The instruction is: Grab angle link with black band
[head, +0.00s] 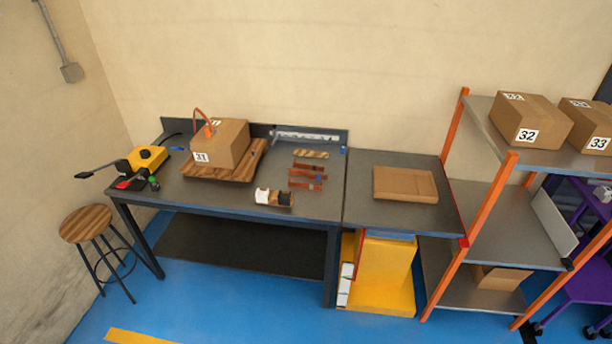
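Several small copper-coloured pieces lie in a short column on the right half of the grey workbench (225,205). The rearmost piece (311,154) is lighter and looks striped. A reddish-brown piece (307,166) lies in front of it. Nearer the front are more reddish pieces (303,184), with a small bluish patch near their right end. They are too small to tell which is an angle link or which has a black band. Neither of my grippers is in view.
A box marked 31 (219,145) sits on a wooden board. White and black rolls (270,197) lie near the bench's front edge. A yellow-and-black tool (147,158) stands at left. A shallow cardboard tray (405,185) is on the right table. A stool (87,222) and orange-framed shelves (482,217) flank the benches.

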